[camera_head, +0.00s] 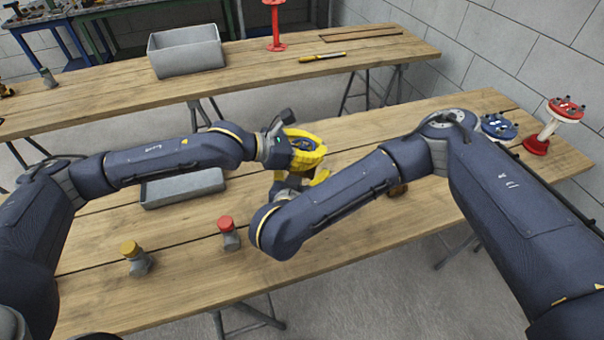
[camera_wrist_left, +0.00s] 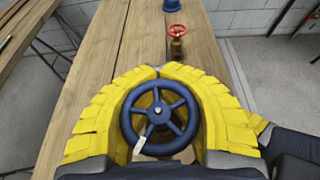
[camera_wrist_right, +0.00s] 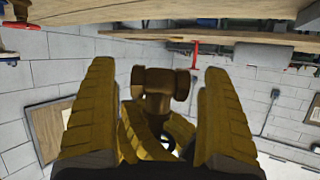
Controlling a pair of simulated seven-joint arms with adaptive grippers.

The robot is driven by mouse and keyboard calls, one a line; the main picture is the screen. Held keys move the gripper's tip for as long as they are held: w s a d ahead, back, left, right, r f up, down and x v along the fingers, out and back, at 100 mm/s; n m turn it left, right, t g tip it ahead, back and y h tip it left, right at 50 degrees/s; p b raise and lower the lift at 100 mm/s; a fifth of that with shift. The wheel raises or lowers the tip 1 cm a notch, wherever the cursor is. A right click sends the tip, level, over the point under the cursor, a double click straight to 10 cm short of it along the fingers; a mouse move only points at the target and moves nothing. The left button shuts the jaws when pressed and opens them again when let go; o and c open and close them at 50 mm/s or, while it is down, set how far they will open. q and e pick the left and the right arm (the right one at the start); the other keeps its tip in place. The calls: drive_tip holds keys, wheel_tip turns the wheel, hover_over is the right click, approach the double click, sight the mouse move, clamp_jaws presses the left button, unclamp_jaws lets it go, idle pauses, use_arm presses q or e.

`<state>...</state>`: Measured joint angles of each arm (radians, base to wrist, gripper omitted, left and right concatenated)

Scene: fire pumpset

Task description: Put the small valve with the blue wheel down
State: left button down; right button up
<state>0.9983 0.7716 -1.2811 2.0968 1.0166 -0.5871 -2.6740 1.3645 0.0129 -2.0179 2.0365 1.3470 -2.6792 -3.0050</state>
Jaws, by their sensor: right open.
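The small valve with the blue wheel (camera_wrist_left: 160,118) is in my left gripper (camera_wrist_left: 158,72). Its wheel lies inside the curved yellow fingers, whose tips meet around it. In the head view the same gripper (camera_head: 307,148) is above the middle of the near table. My right gripper (camera_head: 301,178) is just below it, mostly behind my right forearm. In the right wrist view the brass valve body (camera_wrist_right: 160,83) hangs between the open right fingers (camera_wrist_right: 158,75), with visible gaps at its sides. The valve's contact with the table cannot be seen.
A red-wheeled brass valve (camera_wrist_left: 177,42) stands farther along the near table (camera_head: 190,275). A red-capped fitting (camera_head: 228,233), a yellow-capped fitting (camera_head: 135,258) and a grey tray (camera_head: 185,190) are nearby. A blue flange (camera_head: 498,127) and red-flanged pipe (camera_head: 553,125) stand at the right end.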

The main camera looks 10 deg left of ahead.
idle(0.3)
use_arm(q)
drive_tip(key=c, duration=2.2)
unclamp_jaws()
use_arm(e)
drive_tip(key=c, duration=1.6)
use_arm(q)
drive_tip(key=c, duration=1.5)
unclamp_jaws()
use_arm(e)
drive_tip(key=shift+c, duration=0.2)
use_arm(q)
drive_tip(key=shift+a, duration=0.15)
